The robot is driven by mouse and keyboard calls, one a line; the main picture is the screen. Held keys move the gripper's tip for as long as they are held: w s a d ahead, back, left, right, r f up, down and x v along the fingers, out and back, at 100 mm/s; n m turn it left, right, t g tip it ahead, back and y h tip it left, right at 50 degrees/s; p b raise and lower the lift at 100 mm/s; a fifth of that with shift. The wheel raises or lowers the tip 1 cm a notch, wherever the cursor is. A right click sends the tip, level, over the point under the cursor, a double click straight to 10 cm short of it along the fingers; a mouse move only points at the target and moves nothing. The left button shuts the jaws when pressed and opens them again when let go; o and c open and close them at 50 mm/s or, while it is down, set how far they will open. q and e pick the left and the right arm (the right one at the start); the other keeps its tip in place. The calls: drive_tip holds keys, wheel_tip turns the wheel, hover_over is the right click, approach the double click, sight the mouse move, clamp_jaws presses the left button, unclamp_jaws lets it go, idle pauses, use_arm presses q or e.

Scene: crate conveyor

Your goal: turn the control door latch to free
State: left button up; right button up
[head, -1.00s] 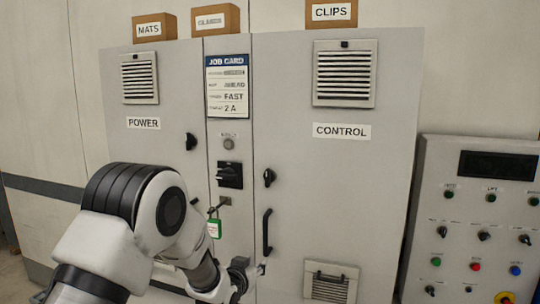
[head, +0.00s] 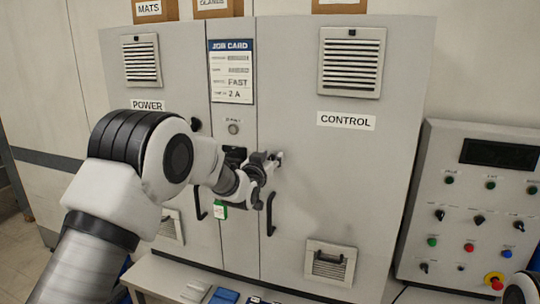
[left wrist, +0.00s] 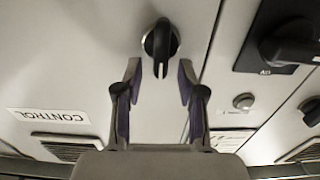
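The control door latch (left wrist: 160,42) is a black turn knob on the grey control door (head: 345,190). In the left wrist view its grip bar stands about upright in the picture, with a pale mark at its end. My left gripper (left wrist: 160,72) is open, with one finger on each side of the line to the latch; the tips are close to it and nothing is visibly held. In the head view my left gripper (head: 271,164) is at the door's left edge and hides the latch. My right gripper is not in view.
A black door handle (head: 270,214) is just below the gripper. A green padlock tag (head: 220,210) hangs to the left. A black rotary switch (left wrist: 290,45) shows beside the latch in the wrist view. A button panel (head: 470,200) stands at the right.

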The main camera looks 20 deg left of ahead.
use_arm(q)
drive_tip(key=shift+s, duration=0.1)
drive_tip(key=shift+w+f, duration=0.15)
drive_tip(key=shift+w, duration=0.05)
clamp_jaws()
drive_tip(key=shift+a+f, duration=0.1)
drive_tip(key=n+b, duration=0.3)
drive_tip(key=n, duration=0.3)
drive_tip(key=a+f+n+b, duration=0.1)
drive_tip(key=n+b, duration=0.2)
drive_tip(key=n, duration=0.3)
drive_tip(key=a+f+n+b, duration=0.1)
drive_tip(key=n+b, duration=0.1)
drive_tip(key=n, duration=0.3)
drive_tip(key=shift+n+b, duration=0.4)
